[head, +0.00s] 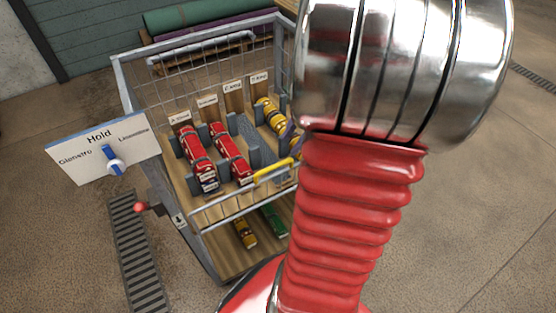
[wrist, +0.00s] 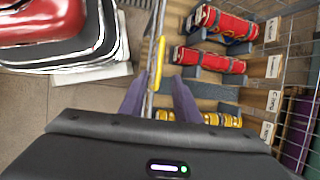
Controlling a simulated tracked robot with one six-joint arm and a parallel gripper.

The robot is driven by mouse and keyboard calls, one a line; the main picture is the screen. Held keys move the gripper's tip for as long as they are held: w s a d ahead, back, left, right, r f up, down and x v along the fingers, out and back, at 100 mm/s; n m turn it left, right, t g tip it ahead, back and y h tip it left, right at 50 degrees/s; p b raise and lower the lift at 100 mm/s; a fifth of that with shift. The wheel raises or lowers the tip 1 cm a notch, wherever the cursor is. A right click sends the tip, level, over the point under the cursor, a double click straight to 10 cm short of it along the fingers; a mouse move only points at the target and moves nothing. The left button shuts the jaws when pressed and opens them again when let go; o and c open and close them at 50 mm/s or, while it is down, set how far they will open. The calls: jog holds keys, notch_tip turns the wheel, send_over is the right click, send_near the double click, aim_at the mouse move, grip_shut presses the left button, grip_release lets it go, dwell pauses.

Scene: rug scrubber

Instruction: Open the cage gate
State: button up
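The cage (head: 125,85) is a grey metal frame with mesh walls and wooden shelves. Its gate (head: 225,209) is a low barred panel across the front of the upper shelf, and it looks shut. A yellow handle (head: 273,171) sits on the gate's top rail; it also shows in the wrist view (wrist: 160,62). My gripper (wrist: 157,88) is open. Its two purple fingers lie on either side of the gate's rail, just short of the handle's main length; contact cannot be told. In the head view my arm hides most of the gripper and the gate's right end.
A signboard (head: 100,150) with a blue knob (head: 113,160) and a red ball knob (head: 140,207) stand at the cage's left. Floor around is clear, with a drain grate (head: 138,255).

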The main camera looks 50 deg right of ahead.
aim_at(274, 166)
jog(key=x, duration=0.9)
jog(key=shift+f, duration=0.25)
grip_shut()
jog(key=shift+a, duration=0.15)
